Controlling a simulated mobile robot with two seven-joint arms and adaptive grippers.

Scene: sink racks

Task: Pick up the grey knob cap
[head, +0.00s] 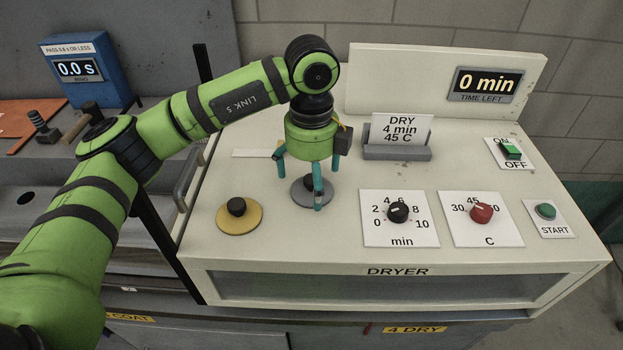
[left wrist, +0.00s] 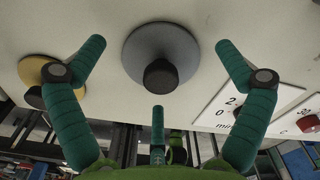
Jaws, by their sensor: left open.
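The grey knob cap (head: 301,194) is a grey disc with a black knob, lying on the dryer's white top. It also shows in the left wrist view (left wrist: 150,45), with its black knob (left wrist: 160,78) facing the camera. My left gripper (head: 312,185) is open above and around the cap, its teal fingers pointing down and partly hiding it. In the left wrist view the fingers (left wrist: 160,70) are spread to both sides of the cap, with a third finger below it. Nothing is held. My right gripper is not in view.
A yellow knob cap (head: 240,217) lies left of the grey one. The minute dial (head: 398,212) and red temperature dial (head: 481,213) are to the right, then the green START button (head: 546,211). A card holder (head: 396,152) stands behind. A blue timer box (head: 85,75) is far left.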

